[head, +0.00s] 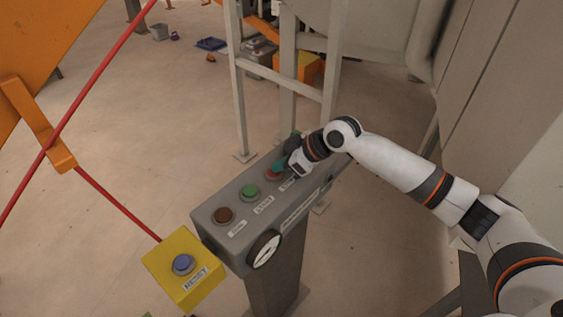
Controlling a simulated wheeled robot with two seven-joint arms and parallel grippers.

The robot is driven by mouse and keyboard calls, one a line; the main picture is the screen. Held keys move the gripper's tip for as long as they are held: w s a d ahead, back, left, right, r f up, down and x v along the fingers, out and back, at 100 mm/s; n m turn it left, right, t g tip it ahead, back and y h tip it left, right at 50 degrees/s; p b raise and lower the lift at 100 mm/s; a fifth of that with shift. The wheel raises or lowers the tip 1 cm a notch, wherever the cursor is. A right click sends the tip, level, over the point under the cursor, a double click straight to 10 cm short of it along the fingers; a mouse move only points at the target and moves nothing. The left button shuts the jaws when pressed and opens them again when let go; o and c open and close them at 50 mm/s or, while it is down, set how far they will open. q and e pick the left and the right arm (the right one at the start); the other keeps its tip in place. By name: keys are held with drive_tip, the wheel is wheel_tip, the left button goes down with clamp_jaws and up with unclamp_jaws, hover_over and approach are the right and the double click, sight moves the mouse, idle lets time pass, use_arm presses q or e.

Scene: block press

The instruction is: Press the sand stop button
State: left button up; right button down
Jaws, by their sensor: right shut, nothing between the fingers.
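A grey control box (222,243) on a post stands in the middle of the head view. Its sloped top carries a brown button (224,215), a green button (249,191) and a red-orange button (273,173), each with a small white label too blurred to read surely. My right gripper (279,165) is shut and empty, its teal fingertips right at the red-orange button. I cannot tell whether they touch it or whether it is pushed in. The gripper and wrist hide the box top's far end. My left gripper is not in view.
A yellow box (168,277) with a blue button (183,264) sits at the box's near left. A round gauge (264,249) is on the box's front. A pale metal frame (239,100) stands behind.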

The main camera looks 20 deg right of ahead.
sight(280, 173)
wheel_tip(280, 173, up, 3)
drive_tip(key=shift+a+r+p, duration=0.1)
drive_tip(key=shift+p, duration=1.1)
use_arm(q)
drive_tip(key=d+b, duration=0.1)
drive_tip(key=b, duration=0.2)
use_arm(e)
drive_tip(key=v, duration=1)
drive_tip(key=shift+r, duration=0.2)
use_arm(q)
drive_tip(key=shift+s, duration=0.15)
use_arm(e)
drive_tip(key=shift+f, duration=0.1)
